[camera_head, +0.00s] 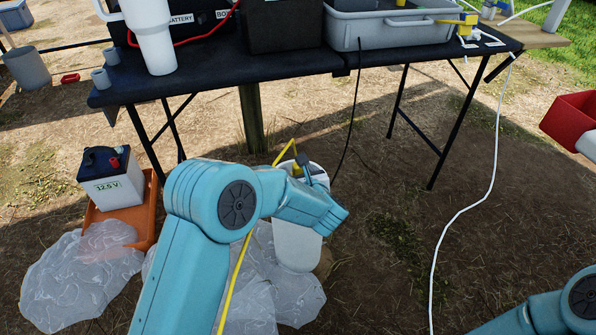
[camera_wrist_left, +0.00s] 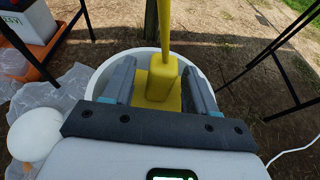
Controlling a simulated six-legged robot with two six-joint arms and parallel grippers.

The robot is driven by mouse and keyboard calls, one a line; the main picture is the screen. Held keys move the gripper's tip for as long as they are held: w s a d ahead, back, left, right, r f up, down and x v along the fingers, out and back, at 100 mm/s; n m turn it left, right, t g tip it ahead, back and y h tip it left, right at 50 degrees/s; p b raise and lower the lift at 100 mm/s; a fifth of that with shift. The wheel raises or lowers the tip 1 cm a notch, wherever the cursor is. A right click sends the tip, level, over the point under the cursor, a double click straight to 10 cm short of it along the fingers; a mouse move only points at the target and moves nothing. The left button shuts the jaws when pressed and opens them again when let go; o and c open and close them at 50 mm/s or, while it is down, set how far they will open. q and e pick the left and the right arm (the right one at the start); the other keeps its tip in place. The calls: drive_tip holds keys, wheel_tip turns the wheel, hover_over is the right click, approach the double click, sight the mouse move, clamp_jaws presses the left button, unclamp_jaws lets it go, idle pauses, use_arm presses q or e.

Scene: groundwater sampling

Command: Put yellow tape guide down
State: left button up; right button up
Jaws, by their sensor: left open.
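The yellow tape guide (camera_wrist_left: 163,82) sits in the mouth of a white bucket-like container (camera_wrist_left: 205,68), with a yellow strip rising from it. In the head view its yellow part (camera_head: 288,150) shows above the white container (camera_head: 297,240), partly hidden by my left arm. My left gripper (camera_head: 305,160) is over the container's top. In the left wrist view my left gripper (camera_wrist_left: 158,70) is open, with one finger on each side of the guide's block; I cannot tell whether either finger touches it. My right gripper is not in view.
A black table (camera_head: 330,65) with a grey tub (camera_head: 390,30) stands behind. A battery (camera_head: 110,180) in an orange tray (camera_head: 148,205) is at the left. Clear plastic sheeting (camera_head: 75,280) lies on the ground. A white hose (camera_head: 460,212) and a red bin (camera_head: 570,115) are at the right.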

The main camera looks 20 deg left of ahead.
use_arm(q)
drive_tip(key=p+v, duration=0.3)
drive_tip(key=v, duration=0.8)
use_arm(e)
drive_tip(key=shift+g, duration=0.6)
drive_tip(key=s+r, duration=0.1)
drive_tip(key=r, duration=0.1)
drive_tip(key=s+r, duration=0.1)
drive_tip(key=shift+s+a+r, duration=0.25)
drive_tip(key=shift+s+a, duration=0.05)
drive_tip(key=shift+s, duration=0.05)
use_arm(q)
drive_tip(key=shift+s+d+r, duration=0.1)
